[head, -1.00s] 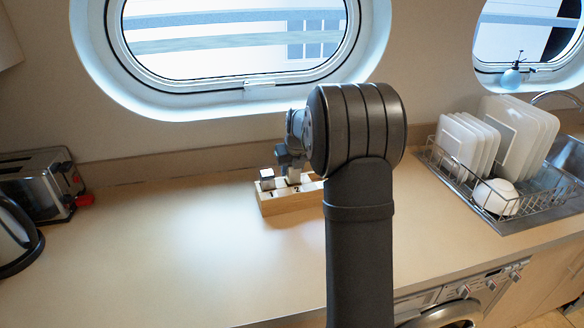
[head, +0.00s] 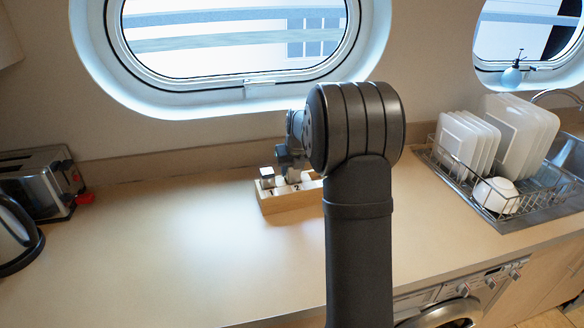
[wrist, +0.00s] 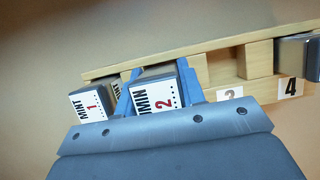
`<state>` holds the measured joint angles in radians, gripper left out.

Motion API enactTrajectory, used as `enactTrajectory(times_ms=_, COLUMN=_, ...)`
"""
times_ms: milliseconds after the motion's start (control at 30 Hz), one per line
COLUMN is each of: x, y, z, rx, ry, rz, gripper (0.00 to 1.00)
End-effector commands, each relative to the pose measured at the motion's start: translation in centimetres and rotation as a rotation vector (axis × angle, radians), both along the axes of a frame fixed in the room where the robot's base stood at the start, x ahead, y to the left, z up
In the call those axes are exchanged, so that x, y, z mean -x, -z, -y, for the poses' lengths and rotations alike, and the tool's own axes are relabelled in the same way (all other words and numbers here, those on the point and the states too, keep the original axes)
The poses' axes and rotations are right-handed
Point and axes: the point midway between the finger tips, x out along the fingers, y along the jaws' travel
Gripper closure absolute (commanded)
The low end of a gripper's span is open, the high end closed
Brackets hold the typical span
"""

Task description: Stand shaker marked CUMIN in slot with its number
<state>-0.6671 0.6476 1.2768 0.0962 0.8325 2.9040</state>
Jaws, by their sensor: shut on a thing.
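The CUMIN shaker (wrist: 157,95), its label marked 2, is between the two blue-grey fingers of my gripper (wrist: 160,88) in the wrist view. My gripper is shut on it. The shaker is at the second place of the wooden rack (wrist: 205,60), beside the MINT shaker. I cannot tell whether its base rests on the slot floor. In the head view my gripper (head: 291,164) is over the rack (head: 290,204), by the number 2. My arm hides the rack's right end there.
The MINT shaker (wrist: 90,104), marked 1, stands at the rack's left end. The place by number 3 (wrist: 230,94) looks empty. Another shaker (wrist: 296,50) stands by number 4. A toaster (head: 38,183) is far left; a dish rack (head: 480,175) is right. The counter's middle is clear.

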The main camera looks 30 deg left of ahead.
Motion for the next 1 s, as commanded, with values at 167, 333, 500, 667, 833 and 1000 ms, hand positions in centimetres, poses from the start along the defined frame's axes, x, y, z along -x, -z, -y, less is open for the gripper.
enactTrajectory(times_ms=167, x=0.0, y=0.4, z=0.0, rx=0.000, ry=0.000, rz=0.000, gripper=0.88)
enactTrajectory(times_ms=333, x=0.0, y=0.7, z=0.0, rx=-0.001, ry=0.000, rz=0.001, gripper=0.88)
enactTrajectory(times_ms=500, x=0.0, y=0.7, z=0.0, rx=-0.001, ry=0.000, rz=0.001, gripper=0.88)
enactTrajectory(times_ms=667, x=0.0, y=0.3, z=0.0, rx=-0.001, ry=0.000, rz=0.001, gripper=0.88)
enactTrajectory(times_ms=833, x=0.0, y=-0.2, z=0.0, rx=-0.002, ry=0.000, rz=0.001, gripper=0.88)
enactTrajectory(times_ms=1000, x=0.0, y=-0.5, z=0.0, rx=-0.002, ry=0.000, rz=0.001, gripper=0.88)
